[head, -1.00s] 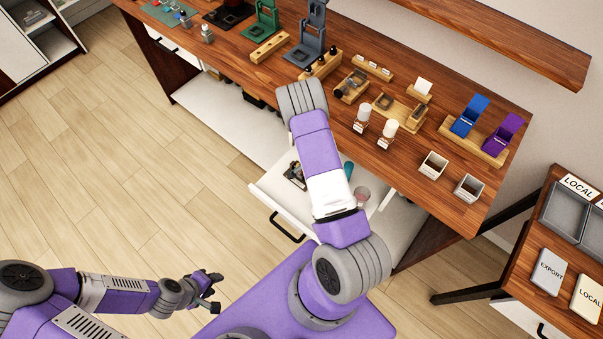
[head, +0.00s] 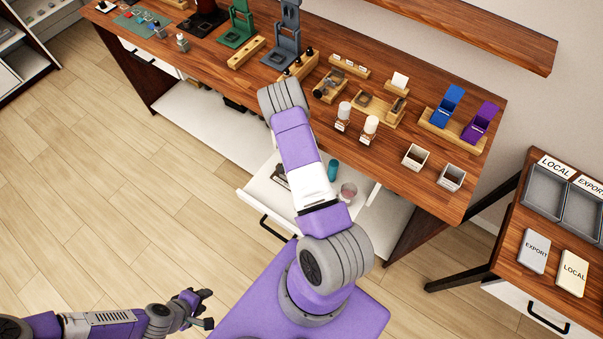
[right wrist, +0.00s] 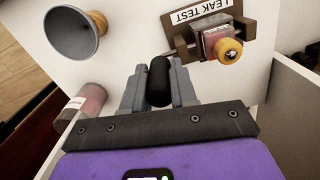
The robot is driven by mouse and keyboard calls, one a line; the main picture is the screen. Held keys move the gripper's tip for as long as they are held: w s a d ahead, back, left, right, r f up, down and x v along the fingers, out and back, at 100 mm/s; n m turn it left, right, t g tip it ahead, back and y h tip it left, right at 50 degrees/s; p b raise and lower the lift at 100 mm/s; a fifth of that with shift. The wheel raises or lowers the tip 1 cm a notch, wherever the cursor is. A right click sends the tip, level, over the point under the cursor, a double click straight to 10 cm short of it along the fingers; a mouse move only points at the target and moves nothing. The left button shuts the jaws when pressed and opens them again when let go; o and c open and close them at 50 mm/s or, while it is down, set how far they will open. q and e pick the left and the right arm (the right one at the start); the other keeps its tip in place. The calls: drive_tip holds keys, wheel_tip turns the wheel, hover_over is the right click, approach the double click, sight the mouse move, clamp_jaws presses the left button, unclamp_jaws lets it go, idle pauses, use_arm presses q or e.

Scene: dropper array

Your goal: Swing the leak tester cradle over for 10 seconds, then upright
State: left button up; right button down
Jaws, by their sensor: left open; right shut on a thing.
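The leak tester (right wrist: 206,38) shows at the top right of the right wrist view, with a LEAK TEST label. Its brown cradle bracket (right wrist: 181,52) holds a clear and pink vial (right wrist: 216,38) with a yellow-orange round end (right wrist: 228,51). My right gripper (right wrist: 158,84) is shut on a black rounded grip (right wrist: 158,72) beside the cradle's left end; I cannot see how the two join. In the head view the tester (head: 281,173) is a small dark shape in the open drawer, and my right gripper is hidden. My left gripper (head: 204,308) is open and empty over the floor.
A grey funnel (right wrist: 75,36) and a pink jar (right wrist: 80,106) show at left in the wrist view. The wooden bench (head: 400,85) above carries bottles and racks.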

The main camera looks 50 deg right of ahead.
drive_tip(key=c, duration=0.9)
unclamp_jaws()
drive_tip(key=r, duration=0.3)
drive_tip(key=r+p, duration=0.1)
drive_tip(key=r, duration=0.3)
drive_tip(key=shift+d+r, duration=0.2)
drive_tip(key=shift+r, duration=0.1)
drive_tip(key=shift+a, duration=0.1)
